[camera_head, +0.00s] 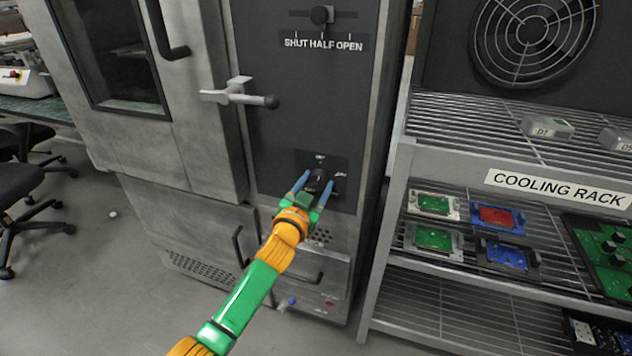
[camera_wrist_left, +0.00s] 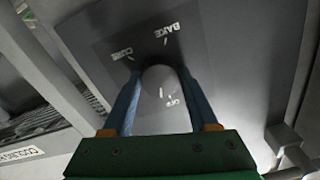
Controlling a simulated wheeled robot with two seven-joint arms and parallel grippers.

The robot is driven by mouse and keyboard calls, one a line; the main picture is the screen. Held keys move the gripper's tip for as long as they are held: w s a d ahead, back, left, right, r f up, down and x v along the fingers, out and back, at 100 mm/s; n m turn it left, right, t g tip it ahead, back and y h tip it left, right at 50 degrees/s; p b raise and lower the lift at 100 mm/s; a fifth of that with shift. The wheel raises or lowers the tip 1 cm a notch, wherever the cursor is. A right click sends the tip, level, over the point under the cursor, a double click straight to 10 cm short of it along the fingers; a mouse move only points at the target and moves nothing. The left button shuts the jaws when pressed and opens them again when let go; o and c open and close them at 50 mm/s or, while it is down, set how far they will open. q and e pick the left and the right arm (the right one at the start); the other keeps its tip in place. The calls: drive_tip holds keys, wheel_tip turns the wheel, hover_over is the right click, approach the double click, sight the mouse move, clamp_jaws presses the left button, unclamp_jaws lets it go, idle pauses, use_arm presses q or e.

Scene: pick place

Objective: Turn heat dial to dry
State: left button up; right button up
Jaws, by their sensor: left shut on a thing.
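The heat dial (camera_head: 318,176) is a dark round knob on the lower part of the oven's dark control panel. My left gripper (camera_head: 313,187) is shut on it, with one blue finger on either side. In the left wrist view the dial (camera_wrist_left: 160,82) shows as a grey knob between the two fingers, with a short light mark on its face. Upside-down labels CURE (camera_wrist_left: 122,54) and BAKE (camera_wrist_left: 168,33) show beside it. My right gripper is not in view.
A slider marked SHUT HALF OPEN (camera_head: 321,15) is above on the panel. The oven's door handle (camera_head: 238,93) sticks out at left. A cooling rack (camera_head: 402,165) with circuit boards stands close at right. Open floor (camera_head: 110,270) lies at left.

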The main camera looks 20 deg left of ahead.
use_arm(q)
drive_tip(key=m+p, duration=0.1)
drive_tip(key=m, duration=0.4)
drive_tip(key=shift+m, duration=0.3)
drive_tip(key=m, duration=0.4)
drive_tip(key=shift+m+p, duration=0.3)
drive_tip(key=shift+p, duration=0.05)
drive_tip(key=shift+m, duration=0.3)
drive_tip(key=o, duration=1.4)
drive_tip(key=shift+s, duration=0.1)
drive_tip(key=shift+s+p, duration=0.3)
drive_tip(key=shift+s, duration=0.05)
drive_tip(key=s+p, duration=0.1)
drive_tip(key=s, duration=0.5)
drive_tip(key=shift+s+a, duration=0.1)
